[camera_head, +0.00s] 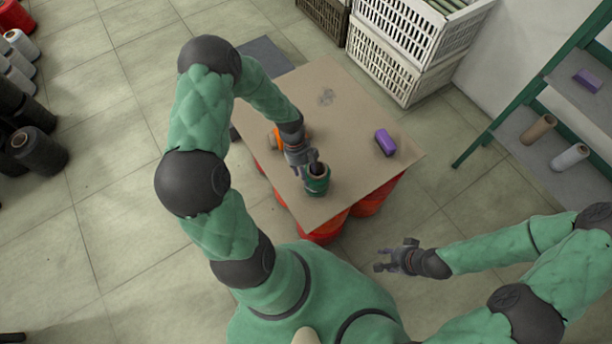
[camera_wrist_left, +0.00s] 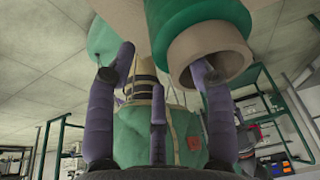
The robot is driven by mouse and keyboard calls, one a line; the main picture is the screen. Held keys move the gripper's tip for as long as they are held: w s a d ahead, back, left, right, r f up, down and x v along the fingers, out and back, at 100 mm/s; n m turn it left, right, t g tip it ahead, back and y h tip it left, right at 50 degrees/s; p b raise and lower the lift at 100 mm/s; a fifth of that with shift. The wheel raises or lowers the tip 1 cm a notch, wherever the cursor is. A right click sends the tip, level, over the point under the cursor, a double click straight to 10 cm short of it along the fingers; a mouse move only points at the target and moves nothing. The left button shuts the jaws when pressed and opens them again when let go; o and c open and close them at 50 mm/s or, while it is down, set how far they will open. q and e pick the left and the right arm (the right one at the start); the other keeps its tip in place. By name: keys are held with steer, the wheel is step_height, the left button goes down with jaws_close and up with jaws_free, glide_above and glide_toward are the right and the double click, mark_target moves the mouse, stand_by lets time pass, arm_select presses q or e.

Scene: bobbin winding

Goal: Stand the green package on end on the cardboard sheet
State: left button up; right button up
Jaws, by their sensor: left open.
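The green package (camera_head: 317,187) stands on the cardboard sheet (camera_head: 350,100) near its front edge. It looks upright, with its brown tube end facing up. My left gripper (camera_head: 312,170) is open at the package, with fingers close around its upper end. In the left wrist view the green package (camera_wrist_left: 240,20) is at the upper right, its tube end towards the fingers. One finger overlaps the tube end; I cannot tell whether it touches. My right gripper (camera_head: 393,256) is open and empty, off the sheet's front right side.
A purple package (camera_head: 385,142) lies on the sheet's right side. An orange package (camera_head: 275,140) is at its left, partly behind my left arm. White crates (camera_head: 405,50) stand behind, a green-framed shelf (camera_head: 520,92) at right.

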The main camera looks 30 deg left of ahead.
arm_select(q)
steer(key=v, duration=0.9)
steer(key=shift+r, duration=0.2)
steer(key=shift+a, duration=0.1)
